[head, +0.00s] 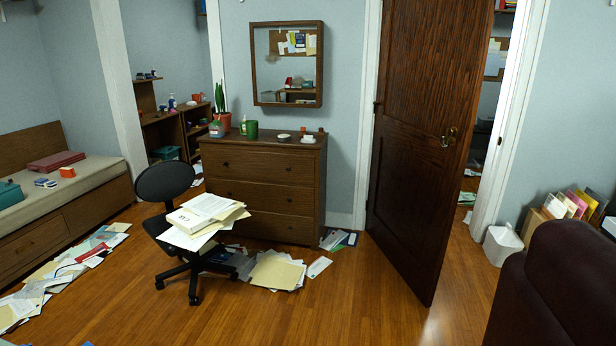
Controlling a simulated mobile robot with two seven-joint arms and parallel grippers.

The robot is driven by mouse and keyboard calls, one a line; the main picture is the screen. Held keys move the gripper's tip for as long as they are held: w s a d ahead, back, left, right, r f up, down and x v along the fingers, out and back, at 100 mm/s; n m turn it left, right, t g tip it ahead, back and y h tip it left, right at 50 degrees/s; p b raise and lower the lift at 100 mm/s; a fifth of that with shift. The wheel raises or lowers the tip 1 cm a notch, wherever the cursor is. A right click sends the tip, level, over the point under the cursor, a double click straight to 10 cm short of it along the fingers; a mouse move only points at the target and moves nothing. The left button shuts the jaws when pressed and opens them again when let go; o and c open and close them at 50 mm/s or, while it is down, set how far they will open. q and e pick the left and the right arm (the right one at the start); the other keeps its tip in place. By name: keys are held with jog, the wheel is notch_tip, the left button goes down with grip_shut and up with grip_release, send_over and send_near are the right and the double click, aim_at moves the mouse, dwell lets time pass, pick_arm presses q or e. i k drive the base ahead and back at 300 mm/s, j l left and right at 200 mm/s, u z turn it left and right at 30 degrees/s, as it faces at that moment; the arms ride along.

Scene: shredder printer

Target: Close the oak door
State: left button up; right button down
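The oak door (422,130) is dark brown wood and stands ajar, swung out into this room. Its hinged side is on the left, at the white frame. Through the doorway (482,125), to the right of the door, another room with shelves and papers on the floor shows. Neither of my grippers is in the head view.
A dresser (262,190) stands left of the door. An office chair (170,185) bears papers (206,214); more papers (277,271) lie on the floor. A white bin (502,245) and a dark armchair (560,285) are at right. The wooden floor (370,305) before the door is clear.

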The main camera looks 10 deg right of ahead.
aim_at(433, 54)
jog(key=i+z, duration=0.3)
jog(key=i, duration=0.4)
jog(key=i+j+z, duration=0.1)
jog(key=i+z, duration=0.25)
jog(key=i, duration=0.4)
jog(key=i+z, duration=0.3)
jog(key=i, duration=0.4)
jog(key=i+j+z, duration=0.1)
jog(key=i+z, duration=0.15)
jog(key=i, duration=0.5)
jog(key=i+l+u, duration=0.15)
jog(key=i+u, duration=0.15)
jog(key=i, duration=0.2)
